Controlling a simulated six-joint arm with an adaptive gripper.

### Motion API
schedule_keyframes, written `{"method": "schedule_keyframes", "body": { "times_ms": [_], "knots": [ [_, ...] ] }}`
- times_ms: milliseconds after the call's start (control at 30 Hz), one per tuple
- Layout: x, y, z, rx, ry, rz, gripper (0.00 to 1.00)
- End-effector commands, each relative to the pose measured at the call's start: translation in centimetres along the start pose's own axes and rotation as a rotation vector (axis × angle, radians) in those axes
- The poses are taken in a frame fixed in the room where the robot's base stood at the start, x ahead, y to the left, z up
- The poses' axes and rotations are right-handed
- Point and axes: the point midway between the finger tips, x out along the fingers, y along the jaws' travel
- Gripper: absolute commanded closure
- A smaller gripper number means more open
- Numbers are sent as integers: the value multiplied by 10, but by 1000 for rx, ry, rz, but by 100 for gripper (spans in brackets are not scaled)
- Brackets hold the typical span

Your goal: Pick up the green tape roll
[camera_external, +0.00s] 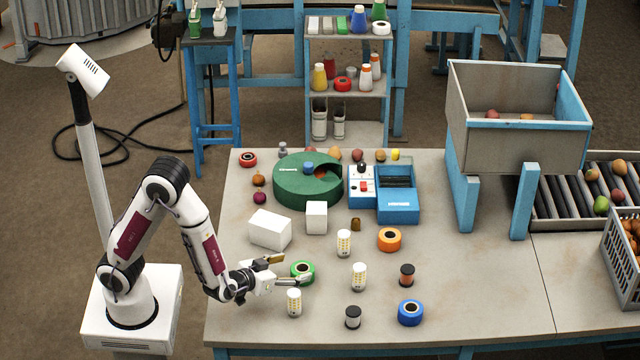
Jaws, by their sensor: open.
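My gripper (290,270) is open and reaches in from the left, low over the table. One finger shows behind the roll's left side and the other along its front edge, so the roll's left part appears between or just beneath the fingers. I cannot tell whether the fingers touch it. Part of the roll's front edge is hidden by the near finger.
White-and-yellow bottles (294,302) stand close in front and to the right. White boxes (270,230) stand behind the gripper. The table's right front is clear.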

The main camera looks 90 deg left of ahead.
Motion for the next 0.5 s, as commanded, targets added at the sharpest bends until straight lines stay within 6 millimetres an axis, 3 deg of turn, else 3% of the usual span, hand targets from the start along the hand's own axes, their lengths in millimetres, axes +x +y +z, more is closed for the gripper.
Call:
{"method": "schedule_keyframes", "body": {
  "times_ms": [500],
  "knots": [
    [3,0,8,0,0,0,32]
  ]
}}
